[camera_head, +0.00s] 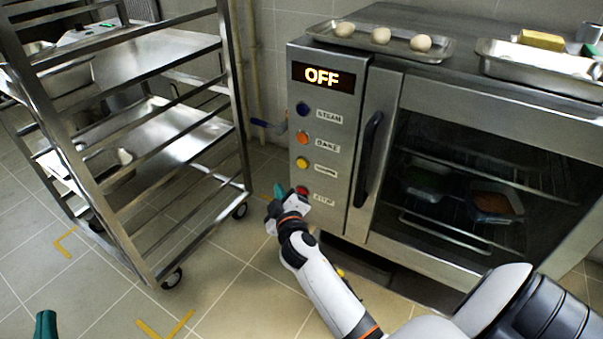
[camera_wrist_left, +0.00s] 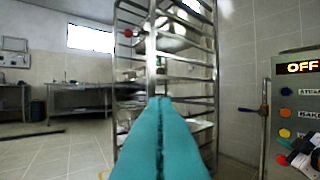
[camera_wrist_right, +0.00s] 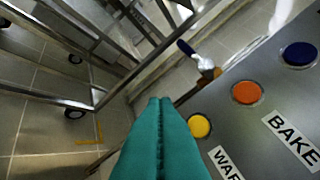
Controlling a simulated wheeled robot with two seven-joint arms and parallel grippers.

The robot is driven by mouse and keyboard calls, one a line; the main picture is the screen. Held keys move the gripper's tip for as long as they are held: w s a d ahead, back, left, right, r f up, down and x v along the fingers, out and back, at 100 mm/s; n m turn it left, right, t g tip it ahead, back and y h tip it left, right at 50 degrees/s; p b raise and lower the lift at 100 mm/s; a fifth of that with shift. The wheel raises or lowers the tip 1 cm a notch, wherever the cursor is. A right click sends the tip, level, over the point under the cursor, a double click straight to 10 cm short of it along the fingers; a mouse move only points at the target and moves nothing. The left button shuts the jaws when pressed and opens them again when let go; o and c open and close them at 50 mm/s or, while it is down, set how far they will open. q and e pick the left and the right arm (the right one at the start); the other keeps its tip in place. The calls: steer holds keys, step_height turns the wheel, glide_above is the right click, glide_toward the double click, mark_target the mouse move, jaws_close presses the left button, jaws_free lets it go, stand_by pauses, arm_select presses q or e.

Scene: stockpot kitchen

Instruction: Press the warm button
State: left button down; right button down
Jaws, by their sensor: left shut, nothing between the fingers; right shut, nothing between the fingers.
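The oven's control panel (camera_head: 323,120) has a column of buttons under a display (camera_head: 323,77) reading OFF. The yellow button (camera_head: 301,163) is third from the top; its label is partly readable as WAR in the right wrist view, where the button (camera_wrist_right: 199,125) sits just right of my fingers. My right gripper (camera_head: 279,192) is shut and empty, left of and below the yellow button in the head view, near the red button (camera_head: 302,190). I see no contact with the yellow button. My left gripper (camera_head: 45,325) is shut and empty, low at the left, away from the panel.
The blue button (camera_head: 302,109) and orange button (camera_head: 302,137) sit above the yellow one. The oven door handle (camera_head: 368,158) is right of the panel. A metal rack (camera_head: 125,150) on wheels stands left. A tray (camera_head: 330,35) with eggs lies on the oven. Floor between rack and oven is open.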

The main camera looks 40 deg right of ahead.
mark_target(298, 163)
steer(key=shift+d, duration=0.15)
